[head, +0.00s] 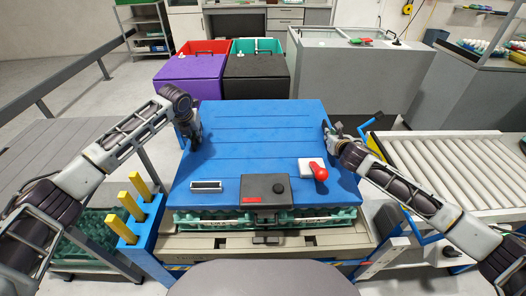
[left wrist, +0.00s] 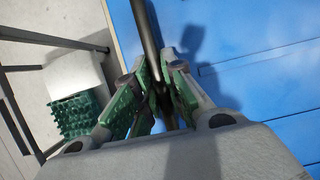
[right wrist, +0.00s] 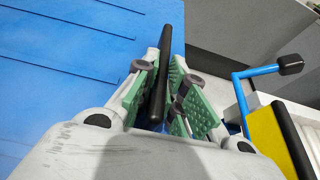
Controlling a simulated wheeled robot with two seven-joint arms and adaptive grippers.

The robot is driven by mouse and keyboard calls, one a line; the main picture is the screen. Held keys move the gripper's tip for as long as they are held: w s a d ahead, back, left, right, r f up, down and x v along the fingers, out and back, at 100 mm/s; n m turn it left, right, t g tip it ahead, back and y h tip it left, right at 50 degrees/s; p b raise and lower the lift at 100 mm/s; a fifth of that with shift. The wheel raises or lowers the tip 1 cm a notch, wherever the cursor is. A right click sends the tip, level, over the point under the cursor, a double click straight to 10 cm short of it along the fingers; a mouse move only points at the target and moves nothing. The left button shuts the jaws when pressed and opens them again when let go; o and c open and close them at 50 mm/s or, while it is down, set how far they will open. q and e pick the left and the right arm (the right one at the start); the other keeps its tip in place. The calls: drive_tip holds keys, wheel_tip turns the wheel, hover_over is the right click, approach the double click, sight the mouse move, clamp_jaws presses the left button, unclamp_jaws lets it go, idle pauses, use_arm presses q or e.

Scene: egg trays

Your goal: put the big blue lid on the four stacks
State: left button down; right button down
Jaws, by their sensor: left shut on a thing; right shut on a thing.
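The big blue lid (head: 262,140) lies over the green egg-tray stacks (head: 200,219), whose front edges show below its near side. I cannot tell whether the lid rests fully on them. My left gripper (head: 194,136) is at the lid's left edge; in the left wrist view its green-padded fingers (left wrist: 162,92) are shut on a dark bar handle (left wrist: 148,35). My right gripper (head: 330,132) is at the lid's right edge; in the right wrist view its fingers (right wrist: 166,95) are shut on a black bar handle (right wrist: 160,75). The rear stacks are hidden under the lid.
A black box (head: 266,188) and a red-knobbed white block (head: 311,166) are at the lid's near side. Yellow posts (head: 130,203) stand at left, a roller conveyor (head: 440,165) at right. Purple (head: 188,78) and black bins (head: 257,79) stand behind.

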use_arm(q)
drive_tip(key=shift+a+f, duration=0.15)
drive_tip(key=shift+f, duration=0.65)
use_arm(e)
drive_tip(key=shift+d+f, duration=0.15)
drive_tip(key=shift+f, duration=0.55)
use_arm(q)
drive_tip(key=shift+f, duration=0.2)
use_arm(e)
drive_tip(key=shift+f, duration=0.25)
use_arm(q)
drive_tip(key=c, duration=1.8)
unclamp_jaws()
drive_tip(key=shift+f, duration=0.15)
use_arm(e)
drive_tip(key=c, duration=1.8)
unclamp_jaws()
drive_tip(key=shift+f, duration=0.2)
use_arm(q)
drive_tip(key=o, duration=0.3)
drive_tip(key=shift+s, duration=0.1)
use_arm(e)
drive_tip(key=o, duration=0.3)
drive_tip(key=shift+s+r, duration=0.1)
use_arm(q)
drive_tip(key=shift+v, duration=6.05)
